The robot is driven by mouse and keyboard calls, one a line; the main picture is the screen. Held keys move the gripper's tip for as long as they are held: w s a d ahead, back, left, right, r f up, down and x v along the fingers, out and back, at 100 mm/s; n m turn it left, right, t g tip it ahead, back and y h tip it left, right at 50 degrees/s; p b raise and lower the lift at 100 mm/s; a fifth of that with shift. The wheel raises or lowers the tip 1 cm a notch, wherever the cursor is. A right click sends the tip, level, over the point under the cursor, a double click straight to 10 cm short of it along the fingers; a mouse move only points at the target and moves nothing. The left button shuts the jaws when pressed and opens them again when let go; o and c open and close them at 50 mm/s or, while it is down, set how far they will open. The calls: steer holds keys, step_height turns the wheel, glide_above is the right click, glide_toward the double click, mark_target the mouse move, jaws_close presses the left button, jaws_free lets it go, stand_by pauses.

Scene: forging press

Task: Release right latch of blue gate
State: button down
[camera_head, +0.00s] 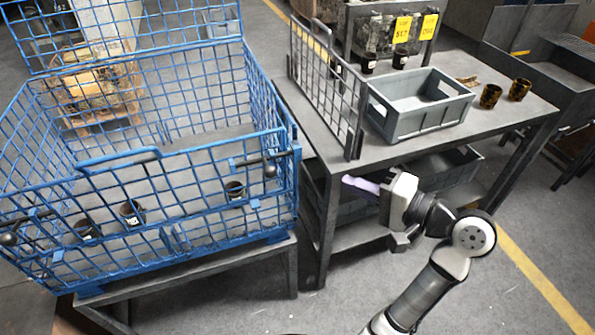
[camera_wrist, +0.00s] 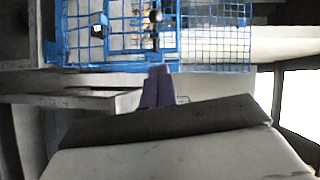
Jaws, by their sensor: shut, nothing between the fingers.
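The blue wire-mesh cage has a front gate (camera_head: 160,195) with a raised handle bar at its top middle. The right latch (camera_head: 269,170), a bar with a black ball knob, sits at the gate's upper right corner. A black ball knob, likely this latch (camera_wrist: 155,16), shows at the top of the wrist view, beyond my fingertips. My gripper (camera_head: 347,181) is shut and empty, its pale purple fingers pointing left toward the cage. It is right of the latch and apart from it. The shut fingers (camera_wrist: 158,88) also show in the wrist view. The left latch (camera_head: 9,239) is at the far left.
A grey table (camera_head: 340,150) with an upright grey mesh panel (camera_head: 322,85) and a grey crate (camera_head: 420,103) stands right of the cage, behind my gripper. Open floor lies in front.

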steer(key=s+a+p+x, duration=0.1)
steer(key=s+p+x, duration=0.1)
steer(key=x, duration=1.1)
steer(key=shift+s+a+f+p, duration=0.2)
steer(key=shift+a+p, duration=0.15)
steer(key=shift+p, duration=0.15)
steer(key=shift+a, duration=0.1)
